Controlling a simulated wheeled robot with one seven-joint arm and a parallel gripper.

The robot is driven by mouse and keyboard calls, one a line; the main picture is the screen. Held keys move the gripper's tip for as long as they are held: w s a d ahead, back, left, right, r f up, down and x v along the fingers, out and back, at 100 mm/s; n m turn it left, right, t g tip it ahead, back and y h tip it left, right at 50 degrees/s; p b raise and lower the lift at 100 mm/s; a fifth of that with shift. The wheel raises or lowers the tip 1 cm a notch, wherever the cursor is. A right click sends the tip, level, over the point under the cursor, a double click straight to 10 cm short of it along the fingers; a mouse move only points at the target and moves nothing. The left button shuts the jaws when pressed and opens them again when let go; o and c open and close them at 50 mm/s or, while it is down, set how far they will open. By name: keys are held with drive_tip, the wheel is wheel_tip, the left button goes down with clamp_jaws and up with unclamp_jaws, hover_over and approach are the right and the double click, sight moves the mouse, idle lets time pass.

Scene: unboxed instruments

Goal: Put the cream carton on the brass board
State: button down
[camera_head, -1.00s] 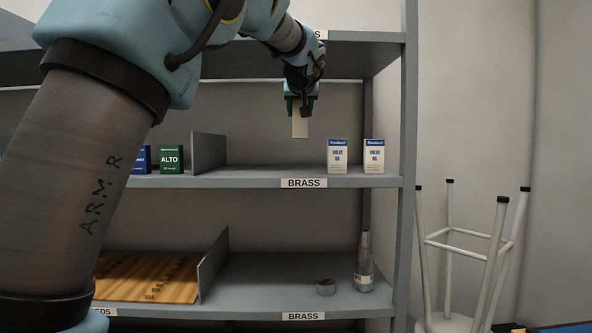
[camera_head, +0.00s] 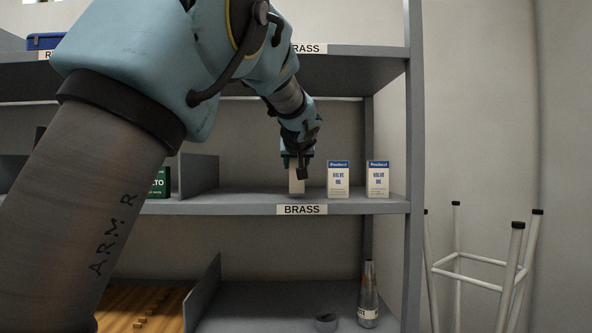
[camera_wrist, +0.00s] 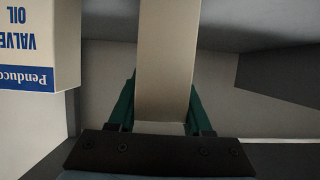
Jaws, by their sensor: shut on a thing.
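The cream carton (camera_head: 296,181) is upright in my gripper (camera_head: 297,161), its lower end at or just above the middle shelf board labelled BRASS (camera_head: 240,205). I cannot tell whether it touches the board. In the wrist view the carton (camera_wrist: 165,60) is between the two green fingers of my gripper (camera_wrist: 162,105), which are shut on its sides. The face toward the wrist camera is plain cream. It stands left of two white and blue valve oil cartons, apart from them.
The near valve oil carton (camera_head: 338,180) is close on the right, with another (camera_head: 377,180) beyond it. A grey divider (camera_head: 199,174) stands to the left, with free board between. The shelf above (camera_head: 350,68) and the grey post (camera_head: 415,160) bound the space.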

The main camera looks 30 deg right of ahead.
drive_tip(key=shift+f, duration=0.7)
drive_tip(key=shift+c, duration=1.6)
unclamp_jaws()
drive_tip(key=shift+s, duration=0.1)
drive_tip(key=b+v, duration=0.6)
drive_tip(key=v, duration=0.4)
drive_tip(key=shift+s+a, duration=0.2)
drive_tip(key=shift+s, duration=0.05)
drive_tip(key=shift+s+a+r+b, duration=0.3)
drive_tip(key=shift+s+r+b, duration=0.05)
drive_tip(key=shift+s, duration=0.15)
